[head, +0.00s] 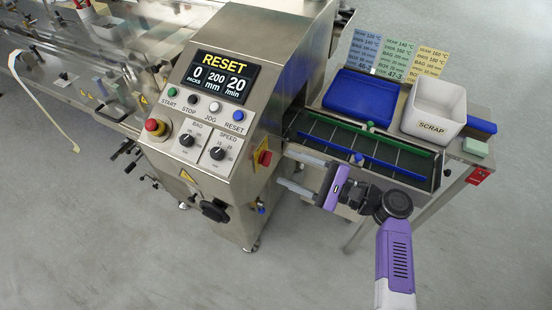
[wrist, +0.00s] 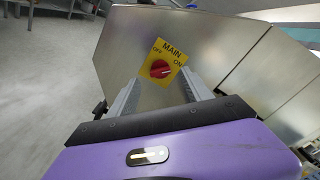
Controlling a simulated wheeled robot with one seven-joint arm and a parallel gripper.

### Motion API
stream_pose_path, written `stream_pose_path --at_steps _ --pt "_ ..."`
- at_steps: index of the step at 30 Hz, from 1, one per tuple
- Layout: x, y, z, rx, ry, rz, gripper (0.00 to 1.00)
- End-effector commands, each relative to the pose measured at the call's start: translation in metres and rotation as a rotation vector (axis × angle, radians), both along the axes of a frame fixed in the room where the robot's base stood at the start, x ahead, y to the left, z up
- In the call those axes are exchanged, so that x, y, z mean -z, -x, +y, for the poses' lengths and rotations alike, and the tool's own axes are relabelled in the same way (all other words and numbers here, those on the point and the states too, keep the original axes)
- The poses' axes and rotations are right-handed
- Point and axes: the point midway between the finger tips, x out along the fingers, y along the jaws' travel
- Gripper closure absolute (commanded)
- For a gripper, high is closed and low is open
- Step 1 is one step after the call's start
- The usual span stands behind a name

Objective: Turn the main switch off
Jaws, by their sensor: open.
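The main switch (wrist: 160,69) is a red rotary knob on a yellow plate marked MAIN, with OFF at left and ON at right. Its grip bar seems slanted toward ON, though it is small in the picture. In the head view the switch (head: 263,158) sits on the right side wall of the steel machine. My gripper (head: 284,170) is just right of that wall, fingers pointing at it. In the wrist view my gripper (wrist: 164,88) is open and empty, its two grey fingers either side of the knob's line, apart from the switch.
A conveyor (head: 370,150) with green and blue rails runs just above my gripper. A blue tray (head: 362,97) and a white SCRAP bin (head: 432,130) stand behind it. A red emergency stop (head: 155,126) is on the front panel. The display (head: 222,77) reads RESET.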

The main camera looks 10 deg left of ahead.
Motion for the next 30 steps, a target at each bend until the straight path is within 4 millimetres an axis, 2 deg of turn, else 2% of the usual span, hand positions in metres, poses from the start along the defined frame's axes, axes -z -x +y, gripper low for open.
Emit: stream_pose_path --at_steps 3,9,21,30 --pt "-0.002 -0.006 0.020 -0.004 0.001 0.000 0.42" --pt "-0.001 -0.015 0.042 -0.001 0.001 0.000 0.42" --pt "0.001 -0.018 0.049 0.001 0.002 -0.001 0.42" --pt "0.001 -0.018 0.049 0.002 0.003 -0.001 1.00"
